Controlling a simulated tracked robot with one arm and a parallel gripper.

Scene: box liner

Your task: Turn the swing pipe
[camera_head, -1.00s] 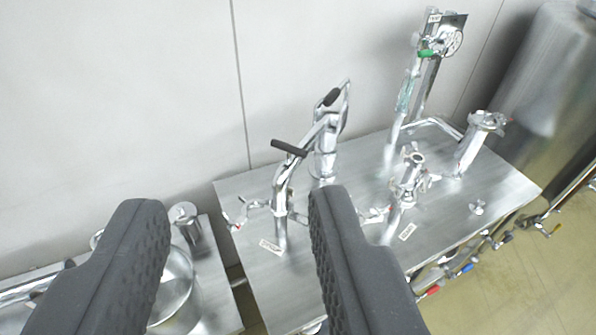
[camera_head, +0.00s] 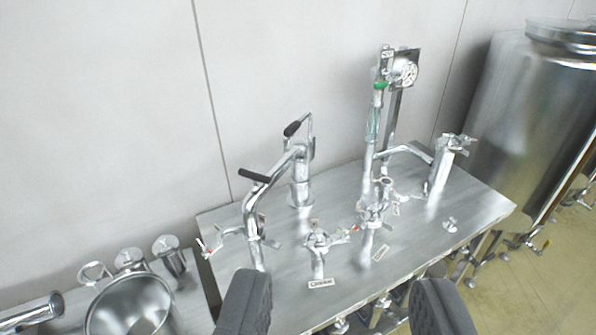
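The swing pipe (camera_head: 274,183) is a bent chrome pipe with black handles, standing at the left half of the steel table. Its far end meets an upright post (camera_head: 300,185) at the back, and its near end comes down at a port with a clamp at the left front. My gripper (camera_head: 345,305) is open and empty at the bottom of the view. Its two dark grey fingers are wide apart, nearer to the camera than the table and apart from the pipe.
The steel table (camera_head: 440,255) also carries a labelled port (camera_head: 318,250), a second port (camera_head: 373,212), and a tall sight-glass post (camera_head: 376,120). A large steel tank (camera_head: 520,120) stands at the right. A steel pot (camera_head: 130,308) is at the lower left. A wall is behind.

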